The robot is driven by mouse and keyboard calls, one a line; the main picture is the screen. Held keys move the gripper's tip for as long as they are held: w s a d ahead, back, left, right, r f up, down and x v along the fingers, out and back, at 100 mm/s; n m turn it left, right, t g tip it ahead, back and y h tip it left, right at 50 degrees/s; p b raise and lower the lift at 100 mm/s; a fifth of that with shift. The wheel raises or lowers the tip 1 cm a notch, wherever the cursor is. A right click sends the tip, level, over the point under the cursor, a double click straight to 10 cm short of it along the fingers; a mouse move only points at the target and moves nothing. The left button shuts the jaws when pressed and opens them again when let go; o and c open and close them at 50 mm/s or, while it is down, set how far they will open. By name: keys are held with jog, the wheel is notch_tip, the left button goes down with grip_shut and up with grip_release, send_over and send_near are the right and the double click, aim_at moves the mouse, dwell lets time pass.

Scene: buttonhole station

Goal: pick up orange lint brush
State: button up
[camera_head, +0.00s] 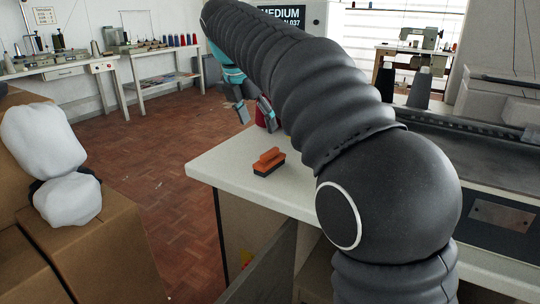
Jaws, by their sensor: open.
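The orange lint brush (268,161) lies on the pale table top (217,171), near its left end. It has an orange handle and a dark base. My dark arm hides part of the gripper and much of the table to the right.
A dark red object (265,114) shows partly behind my gripper. White bundles (45,150) sit on cardboard boxes (95,240) at the left. Wooden floor (160,150) lies open between boxes and table. Sewing benches (60,68) stand at the back.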

aim_at(268, 152)
jog(key=x, duration=0.2)
jog(key=b+x, duration=0.1)
jog(key=x, duration=0.4)
jog(key=shift+w+d+b, duration=0.1)
jog(key=shift+w+b, duration=0.25)
jog(key=shift+w, duration=0.05)
jog(key=shift+b+x, duration=0.55)
jog(key=shift+x, duration=2.75)
jog(key=c, duration=1.3)
